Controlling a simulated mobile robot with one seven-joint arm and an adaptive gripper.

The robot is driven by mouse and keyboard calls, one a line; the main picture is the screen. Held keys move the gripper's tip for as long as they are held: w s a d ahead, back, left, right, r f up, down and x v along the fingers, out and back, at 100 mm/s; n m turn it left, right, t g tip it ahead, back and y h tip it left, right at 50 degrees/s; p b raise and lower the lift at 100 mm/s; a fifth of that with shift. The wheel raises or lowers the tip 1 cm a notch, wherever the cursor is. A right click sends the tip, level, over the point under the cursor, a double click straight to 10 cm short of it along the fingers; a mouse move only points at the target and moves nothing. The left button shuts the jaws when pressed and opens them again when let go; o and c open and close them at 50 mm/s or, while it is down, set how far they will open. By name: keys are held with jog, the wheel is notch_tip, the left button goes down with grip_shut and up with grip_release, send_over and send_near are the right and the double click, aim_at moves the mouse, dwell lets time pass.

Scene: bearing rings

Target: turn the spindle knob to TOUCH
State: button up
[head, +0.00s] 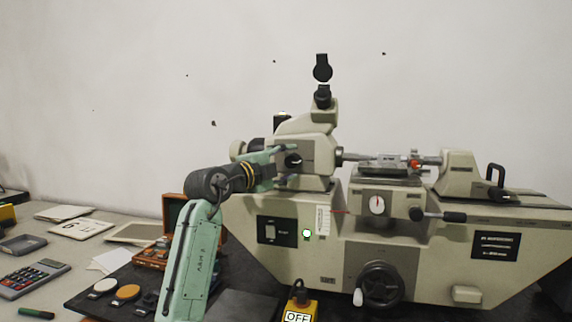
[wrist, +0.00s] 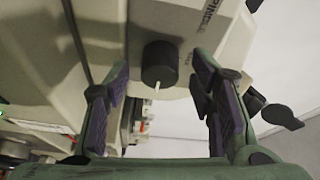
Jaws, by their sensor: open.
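The spindle knob (wrist: 160,64) is a short black cylinder with a white pointer line, on the beige face of the measuring machine. In the wrist view the pointer is toward the bottom of the picture. My gripper (wrist: 158,72) is open, with one purple-padded finger on each side of the knob and a gap on both sides. The knob also shows as a dark round shape in the head view (head: 293,161), with my gripper (head: 287,158) at it. Lettering beside the knob is turned and only partly legible; I cannot make out TOUCH.
The measuring machine (head: 300,262) fills the right of the bench. Its spindle and stage (head: 385,172) lie right of my gripper. A yellow box marked OFF (head: 299,308) stands in front. A wooden case (head: 176,208), calculator (head: 36,277) and papers lie at left.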

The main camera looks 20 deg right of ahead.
jog(key=v, duration=1.2)
